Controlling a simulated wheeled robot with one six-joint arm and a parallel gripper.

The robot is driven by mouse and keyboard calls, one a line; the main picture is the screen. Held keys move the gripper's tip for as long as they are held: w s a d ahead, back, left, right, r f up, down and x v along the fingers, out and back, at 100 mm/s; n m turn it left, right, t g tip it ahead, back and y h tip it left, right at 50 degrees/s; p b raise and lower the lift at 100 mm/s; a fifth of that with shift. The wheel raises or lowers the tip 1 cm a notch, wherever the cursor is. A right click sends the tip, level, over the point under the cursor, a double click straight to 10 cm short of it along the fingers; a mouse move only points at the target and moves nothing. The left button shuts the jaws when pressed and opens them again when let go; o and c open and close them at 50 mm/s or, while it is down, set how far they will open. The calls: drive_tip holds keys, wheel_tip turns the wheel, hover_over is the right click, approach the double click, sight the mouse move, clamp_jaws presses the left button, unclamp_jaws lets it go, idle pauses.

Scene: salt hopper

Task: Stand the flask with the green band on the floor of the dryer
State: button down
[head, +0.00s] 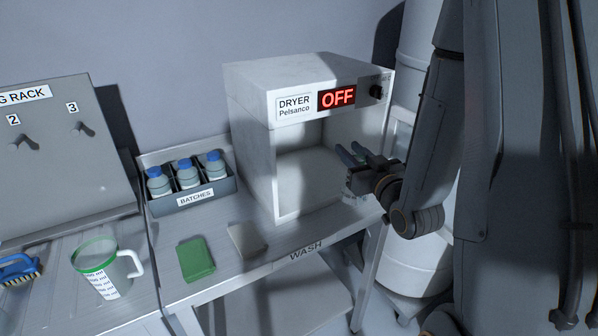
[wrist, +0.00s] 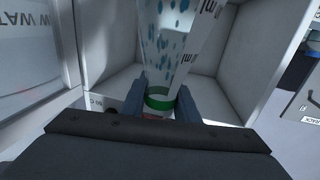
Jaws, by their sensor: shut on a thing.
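The flask (wrist: 165,50) is clear, with blue drops on its wall and a green band (wrist: 160,98) around it. It fills the middle of the wrist view. My gripper (wrist: 161,102) is shut on it at the band, one finger on each side. In the head view my gripper (head: 352,156) is at the right part of the open front of the dryer (head: 250,140); the flask cannot be made out there. The dryer is a white box with a lit OFF sign. Pale inner walls (wrist: 110,65) show around the flask. Whether it touches the dryer floor I cannot tell.
A grey bin (head: 193,208) of blue-capped bottles stands left of the dryer. A green cloth (head: 196,260) and a pale pad (head: 247,240) lie on the bench in front. A green-rimmed jug (head: 103,270) and a blue brush (head: 18,268) are further left.

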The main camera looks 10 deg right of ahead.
drive_tip(key=w+a+b, duration=0.1)
drive_tip(key=w+b, duration=0.5)
drive_tip(key=b, duration=0.4)
drive_tip(key=shift+a, duration=0.35)
drive_tip(key=shift+w+b, duration=0.15)
drive_tip(key=shift+b, duration=0.25)
drive_tip(key=w+a+p, duration=0.4)
drive_tip(key=w, duration=0.9)
wheel_tip(320, 180, down, 7)
drive_tip(key=p, duration=0.2)
drive_tip(key=shift+w+a+p, duration=0.25)
drive_tip(key=shift+p, duration=0.1)
